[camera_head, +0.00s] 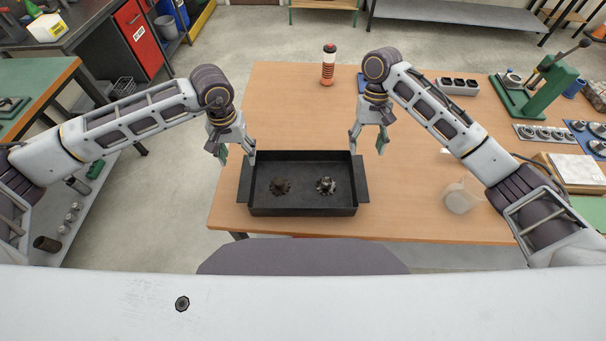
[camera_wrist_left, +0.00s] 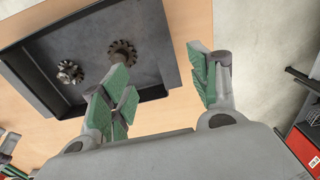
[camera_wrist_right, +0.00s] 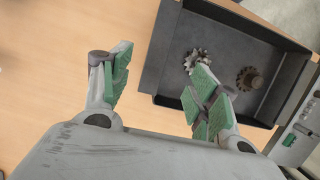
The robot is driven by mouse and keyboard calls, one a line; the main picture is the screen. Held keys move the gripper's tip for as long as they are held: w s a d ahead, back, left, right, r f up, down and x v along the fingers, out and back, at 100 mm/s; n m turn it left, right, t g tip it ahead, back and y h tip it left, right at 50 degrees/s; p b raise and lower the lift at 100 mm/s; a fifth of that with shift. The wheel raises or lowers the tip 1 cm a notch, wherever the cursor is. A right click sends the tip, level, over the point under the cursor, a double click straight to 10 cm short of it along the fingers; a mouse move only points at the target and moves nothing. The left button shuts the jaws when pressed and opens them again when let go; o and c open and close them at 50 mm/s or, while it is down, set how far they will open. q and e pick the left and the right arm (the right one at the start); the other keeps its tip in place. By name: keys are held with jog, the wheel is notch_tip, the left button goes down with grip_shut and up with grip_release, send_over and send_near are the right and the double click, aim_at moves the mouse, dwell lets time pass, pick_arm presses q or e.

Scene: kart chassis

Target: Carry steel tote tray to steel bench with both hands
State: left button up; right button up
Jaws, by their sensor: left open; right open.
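The dark steel tote tray (camera_head: 300,211) lies on the wooden table near its front left edge. It holds two toothed gear parts, a brownish one (camera_head: 280,187) on the left and a shinier one (camera_head: 326,185) on the right. My left gripper (camera_head: 237,157) is open and empty above the tray's left end. My right gripper (camera_head: 367,148) is open and empty by the tray's far right corner.
On the table (camera_head: 410,185) are a red and white bottle (camera_head: 328,65), a clear cup (camera_head: 460,198), a green press (camera_head: 540,85) and several metal parts at right. A dark-topped counter with a red cabinet (camera_head: 137,32) stands back left. Floor lies between.

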aim_at(246, 176)
pick_arm(q)
jog(key=shift+w+a+r, duration=0.1)
jog(key=shift+w+a, duration=0.05)
jog(key=shift+w, duration=0.25)
pick_arm(e)
jog(key=shift+w+r, duration=0.15)
jog(key=shift+w, duration=0.2)
pick_arm(q)
jog(key=shift+s, duration=0.1)
jog(key=shift+f, duration=6.9)
pick_arm(e)
jog(key=shift+x, duration=6.95)
pick_arm(q)
grip_shut()
pick_arm(e)
grip_shut()
